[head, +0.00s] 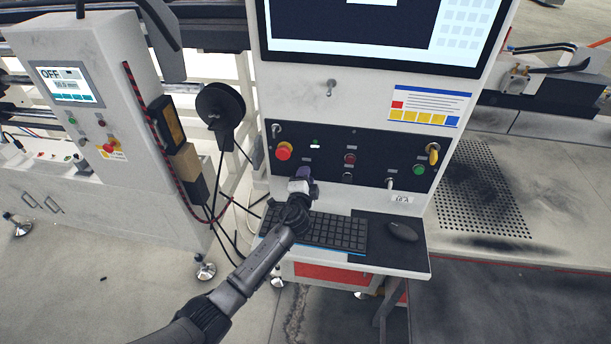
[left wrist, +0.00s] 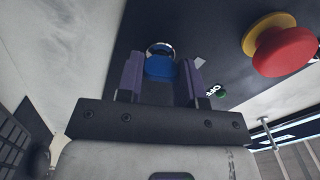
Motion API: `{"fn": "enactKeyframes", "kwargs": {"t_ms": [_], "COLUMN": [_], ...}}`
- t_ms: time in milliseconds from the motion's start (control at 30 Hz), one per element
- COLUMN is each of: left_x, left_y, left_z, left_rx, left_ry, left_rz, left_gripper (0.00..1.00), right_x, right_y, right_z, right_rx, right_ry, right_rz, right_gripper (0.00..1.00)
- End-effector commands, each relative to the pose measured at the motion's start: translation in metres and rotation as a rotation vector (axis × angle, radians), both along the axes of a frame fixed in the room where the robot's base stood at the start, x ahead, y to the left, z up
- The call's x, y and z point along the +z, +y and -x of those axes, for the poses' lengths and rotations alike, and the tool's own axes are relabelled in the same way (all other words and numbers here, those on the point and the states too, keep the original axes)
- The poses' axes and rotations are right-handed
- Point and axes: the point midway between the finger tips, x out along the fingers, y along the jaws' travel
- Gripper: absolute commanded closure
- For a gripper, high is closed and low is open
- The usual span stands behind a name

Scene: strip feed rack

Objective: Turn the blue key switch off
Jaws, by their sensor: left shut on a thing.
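The blue key switch (left wrist: 160,67) shows in the left wrist view as a round blue knob with a metal ring, on the dark control panel. My left gripper (left wrist: 161,78) has one purple-grey finger on each side of it and is shut on it. In the head view my left gripper (head: 304,173) is at the lower left of the panel (head: 325,152), and it hides the blue switch there. The switch's exact angle cannot be told. My right gripper is not in view.
A red emergency stop (head: 284,151) on a yellow base is just up and left of my left gripper. A keyboard (head: 325,231) and a mouse (head: 402,231) lie on the shelf below. A yellow-handled switch (head: 433,153) is at the panel's right end.

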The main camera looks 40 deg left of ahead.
Motion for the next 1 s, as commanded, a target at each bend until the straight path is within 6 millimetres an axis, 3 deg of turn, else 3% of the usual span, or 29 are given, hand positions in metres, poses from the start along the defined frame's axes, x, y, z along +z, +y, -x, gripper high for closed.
{"fn": "enactKeyframes", "kwargs": {"t_ms": [400,1000], "left_x": [0.0000,-0.0006], "left_y": [0.0000,0.0001], "left_z": [-0.0001,-0.0002], "left_rx": [0.000,0.001], "left_ry": [0.111,0.139], "left_rz": [-0.205,-0.258], "left_gripper": [0.90,0.90], "right_x": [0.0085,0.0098], "right_y": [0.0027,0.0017], "right_z": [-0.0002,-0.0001], "right_rx": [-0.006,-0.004], "right_ry": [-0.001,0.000], "right_rz": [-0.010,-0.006], "right_gripper": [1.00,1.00]}}
